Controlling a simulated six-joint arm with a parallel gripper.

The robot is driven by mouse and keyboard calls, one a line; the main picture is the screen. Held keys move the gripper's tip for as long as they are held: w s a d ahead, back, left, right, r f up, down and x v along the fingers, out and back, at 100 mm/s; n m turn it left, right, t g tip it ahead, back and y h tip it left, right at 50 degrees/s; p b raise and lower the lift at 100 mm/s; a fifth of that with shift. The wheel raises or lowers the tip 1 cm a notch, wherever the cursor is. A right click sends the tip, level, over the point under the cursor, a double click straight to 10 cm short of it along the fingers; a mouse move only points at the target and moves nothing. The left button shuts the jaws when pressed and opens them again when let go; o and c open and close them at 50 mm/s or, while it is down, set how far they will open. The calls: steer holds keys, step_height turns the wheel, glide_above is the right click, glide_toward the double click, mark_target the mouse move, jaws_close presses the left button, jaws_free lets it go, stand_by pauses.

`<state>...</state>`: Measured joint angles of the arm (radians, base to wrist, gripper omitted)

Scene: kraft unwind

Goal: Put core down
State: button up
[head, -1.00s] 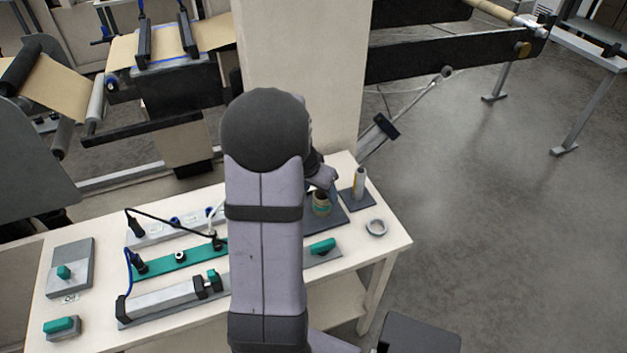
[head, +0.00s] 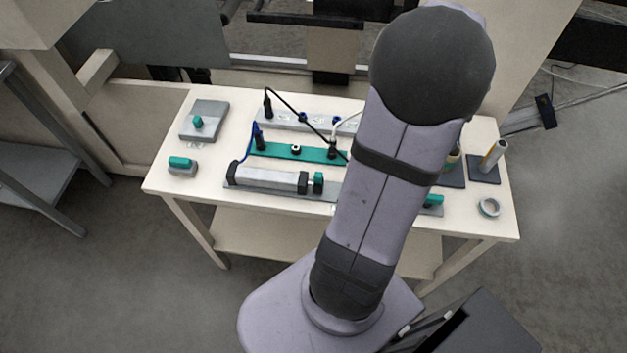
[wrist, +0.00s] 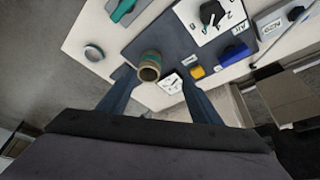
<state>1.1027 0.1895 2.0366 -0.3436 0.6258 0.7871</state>
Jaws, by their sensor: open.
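The core, a short brown and green hollow cylinder (wrist: 149,66), stands on a dark mat (wrist: 172,42) in the wrist view. In the head view the core (head: 453,160) is partly hidden behind my arm. My gripper (wrist: 157,80) is open, its two dark fingers spread on either side of the core's near side. I cannot tell whether either finger touches it. In the head view my arm hides the gripper.
A tape ring (head: 488,207) lies on the table's right end. A pale tube (head: 494,156) stands on a dark plate behind it. Green tools, cables and a grey bar device (head: 268,179) fill the table's left and middle. Bare tabletop (wrist: 80,34) surrounds the ring.

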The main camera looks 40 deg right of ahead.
steer(key=w+a+f+n+y, duration=0.1)
steer(key=w+a+n, duration=0.25)
steer(key=a, duration=0.45)
steer(key=w+a+f+n+t+y, duration=0.1)
steer(key=w+a+n, duration=0.25)
steer(key=a, duration=0.35)
steer(key=w+a+f+n, duration=0.1)
steer(key=w+a+n, duration=0.2)
steer(key=w+a, duration=0.35)
steer(key=s+a+f+n+y, duration=0.1)
steer(key=s+a+n, duration=0.2)
steer(key=a, duration=0.6)
steer(key=s+a+f+n+y, duration=0.1)
steer(key=s+a+n, duration=0.2)
steer(key=a, duration=0.7)
steer(key=n, duration=0.2)
steer(key=shift+s+n+g, duration=0.25)
steer(key=shift+n+g, duration=0.05)
steer(key=shift+n, duration=0.1)
steer(key=shift+r+p, duration=0.45)
steer(key=shift+p, duration=0.1)
